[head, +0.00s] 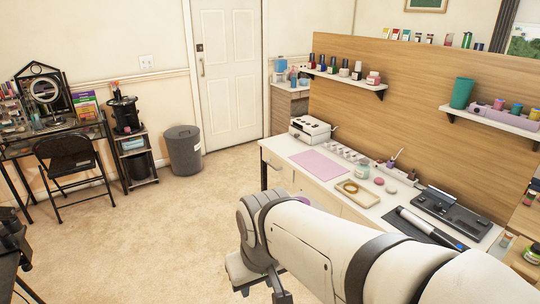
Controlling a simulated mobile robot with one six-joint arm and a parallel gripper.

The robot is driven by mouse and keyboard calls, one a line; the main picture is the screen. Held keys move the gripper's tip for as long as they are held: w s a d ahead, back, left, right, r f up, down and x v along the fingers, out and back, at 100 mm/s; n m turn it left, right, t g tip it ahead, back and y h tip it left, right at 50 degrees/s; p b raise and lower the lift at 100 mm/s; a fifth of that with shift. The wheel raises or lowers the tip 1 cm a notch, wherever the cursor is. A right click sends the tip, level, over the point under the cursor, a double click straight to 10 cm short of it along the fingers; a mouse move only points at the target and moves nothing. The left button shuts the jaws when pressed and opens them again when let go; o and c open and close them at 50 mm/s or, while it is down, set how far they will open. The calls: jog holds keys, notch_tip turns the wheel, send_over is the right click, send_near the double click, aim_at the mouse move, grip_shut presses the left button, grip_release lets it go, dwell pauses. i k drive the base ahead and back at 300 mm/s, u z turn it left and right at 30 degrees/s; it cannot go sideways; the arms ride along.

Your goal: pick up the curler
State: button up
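A long white wand with dark ends (432,228), which looks like the curler, lies on a dark mat (398,221) at the front right of the white desk. It lies flat and slants down to the right. My arm crosses in front of the desk's lower edge. My gripper (264,289) shows only in part at the bottom of the head view, left of the desk and well apart from the wand. Its fingers are dark and cut off by the picture edge, so its opening does not show.
The white desk (292,171) also holds a pink mat (318,164), a small tray (357,192), a jar (362,170) and a black stand (440,209). A wooden panel with shelves rises behind. Open carpet (150,230) lies to the left, with a folding chair (68,160) beyond.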

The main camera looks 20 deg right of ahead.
aim_at(438, 236)
jog(key=i, duration=2.55)
jog(key=z, duration=3.85)
jog(key=i, duration=1)
